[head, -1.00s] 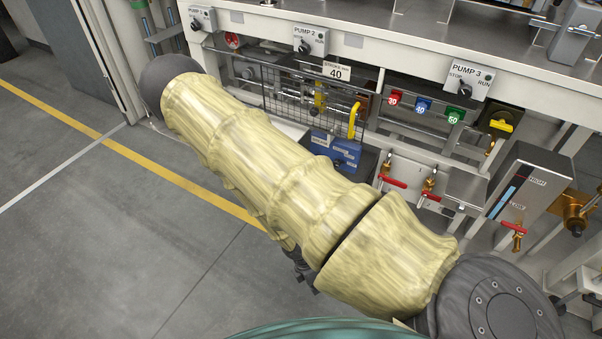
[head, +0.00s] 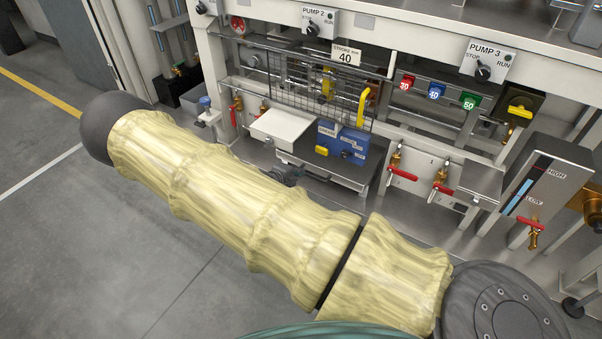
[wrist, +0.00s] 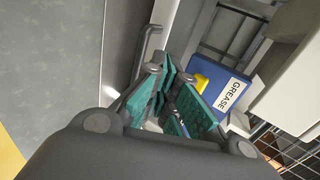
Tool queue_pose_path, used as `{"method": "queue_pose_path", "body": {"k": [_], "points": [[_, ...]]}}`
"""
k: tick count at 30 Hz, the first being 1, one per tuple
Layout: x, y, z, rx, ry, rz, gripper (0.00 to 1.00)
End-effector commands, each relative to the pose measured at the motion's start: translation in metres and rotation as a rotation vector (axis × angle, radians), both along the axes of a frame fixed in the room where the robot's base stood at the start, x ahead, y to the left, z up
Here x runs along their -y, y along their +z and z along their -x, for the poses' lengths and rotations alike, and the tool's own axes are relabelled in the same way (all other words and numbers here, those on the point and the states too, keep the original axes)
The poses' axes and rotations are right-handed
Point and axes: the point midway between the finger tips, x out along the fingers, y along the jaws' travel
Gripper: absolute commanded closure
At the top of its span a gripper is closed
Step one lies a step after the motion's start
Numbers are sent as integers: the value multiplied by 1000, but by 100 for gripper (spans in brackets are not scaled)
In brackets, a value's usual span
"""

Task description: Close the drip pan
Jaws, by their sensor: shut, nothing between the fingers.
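The drip pan appears to be the shallow grey tray (head: 345,182) low at the front of the pump frame, below the blue grease box (head: 345,140). In the wrist view, a grey bar handle (wrist: 150,42) stands out from a pale front edge. The blue box, marked GREASE (wrist: 222,88), is to the right of it. My gripper (wrist: 178,92), with green finger pads, is shut and empty close below the handle. I cannot tell whether it touches the handle or pan. In the head view, my arm hides the pan's near left side.
A white box (head: 282,124) stands left of the grease box. A wire guard (head: 300,88) hangs behind. Red-handled valves (head: 402,174) and a grey level gauge (head: 545,185) are on the right. Open grey floor (head: 70,240) lies left of my arm.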

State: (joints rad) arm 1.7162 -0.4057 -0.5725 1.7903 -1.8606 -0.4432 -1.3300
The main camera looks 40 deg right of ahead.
Motion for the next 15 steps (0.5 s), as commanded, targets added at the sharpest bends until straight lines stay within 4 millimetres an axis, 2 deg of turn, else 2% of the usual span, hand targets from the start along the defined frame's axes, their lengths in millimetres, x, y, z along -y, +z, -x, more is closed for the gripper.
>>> {"method": "queue_pose_path", "body": {"k": [1, 15], "points": [[5, -7, -1, 0, -2, 0, 100], [57, -40, -21, 3, -8, -3, 100]]}}
